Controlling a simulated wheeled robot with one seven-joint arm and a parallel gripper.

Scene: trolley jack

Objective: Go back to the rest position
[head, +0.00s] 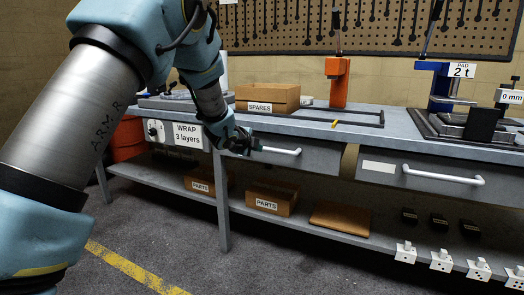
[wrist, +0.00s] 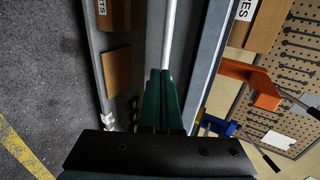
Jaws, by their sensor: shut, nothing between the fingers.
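My gripper (head: 252,147) is in front of the bench's left drawer, at the left end of its white bar handle (head: 283,151). In the wrist view my gripper's dark green fingers (wrist: 160,76) are together with nothing held between them. The handle (wrist: 170,35) runs away from the fingertips there; I cannot tell whether they touch it. My arm reaches in from the left in the head view and hides part of the bench's left side. The left drawer (head: 325,158) looks closed or nearly so.
The grey bench (head: 300,122) carries a SPARES box (head: 267,97), an orange press (head: 337,80) and a blue press (head: 445,85). The right drawer (head: 400,182) has a white handle. PARTS boxes (head: 271,199) stand on the lower shelf. Floor in front is clear.

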